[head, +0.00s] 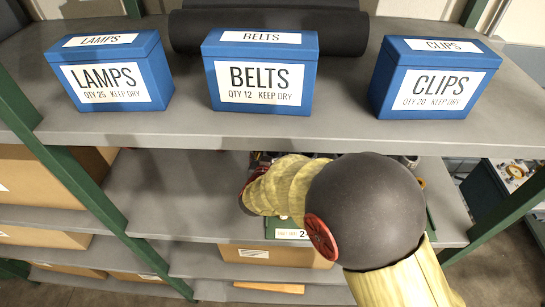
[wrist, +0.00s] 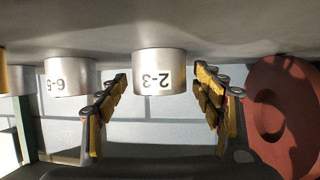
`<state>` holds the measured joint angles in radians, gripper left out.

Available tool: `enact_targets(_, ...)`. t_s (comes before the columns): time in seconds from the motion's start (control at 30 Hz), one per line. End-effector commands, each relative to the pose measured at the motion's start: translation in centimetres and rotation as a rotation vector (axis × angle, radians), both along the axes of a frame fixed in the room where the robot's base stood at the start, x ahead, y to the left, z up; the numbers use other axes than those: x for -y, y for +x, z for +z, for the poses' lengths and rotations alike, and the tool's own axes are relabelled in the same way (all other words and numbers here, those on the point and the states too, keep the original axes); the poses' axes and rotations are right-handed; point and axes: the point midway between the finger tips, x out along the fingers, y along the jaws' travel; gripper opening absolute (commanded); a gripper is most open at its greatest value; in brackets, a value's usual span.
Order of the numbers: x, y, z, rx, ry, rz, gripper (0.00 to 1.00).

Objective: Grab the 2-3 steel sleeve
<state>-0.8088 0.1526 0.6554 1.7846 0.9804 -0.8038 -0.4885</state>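The steel sleeve marked 2-3 (wrist: 158,72) is a short silvery cylinder with its label upside down in the wrist view. It sits at top centre, against the grey surface along the top of that upside-down picture. My gripper (wrist: 161,84) is open, with its yellow-padded fingers to the left and right of the sleeve. A gap shows on both sides, and the fingers do not appear to touch it. In the head view the gripper and the sleeve are hidden behind my arm and the upper shelf.
Another sleeve marked 6-5 (wrist: 69,74) stands to the left, with more cylinders beyond it. A red rounded part (wrist: 285,115) is close at right. In the head view, blue boxes for lamps (head: 112,82), belts (head: 260,78) and clips (head: 430,85) stand on the upper shelf (head: 190,125).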

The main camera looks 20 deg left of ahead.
Motion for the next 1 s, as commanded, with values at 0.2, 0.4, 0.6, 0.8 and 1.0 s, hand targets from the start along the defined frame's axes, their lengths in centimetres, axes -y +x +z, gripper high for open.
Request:
enact_targets(0.2,0.00,-0.02,0.00,0.000,0.000,0.000,0.53)
enact_targets(0.4,0.00,-0.03,0.00,0.000,0.000,0.000,0.42)
enact_targets(0.6,0.00,-0.03,0.00,0.000,0.000,0.000,0.30)
enact_targets(0.8,0.00,-0.03,0.00,0.000,0.000,0.000,0.19)
enact_targets(1.0,-0.01,-0.03,0.00,0.000,0.000,0.000,0.07)
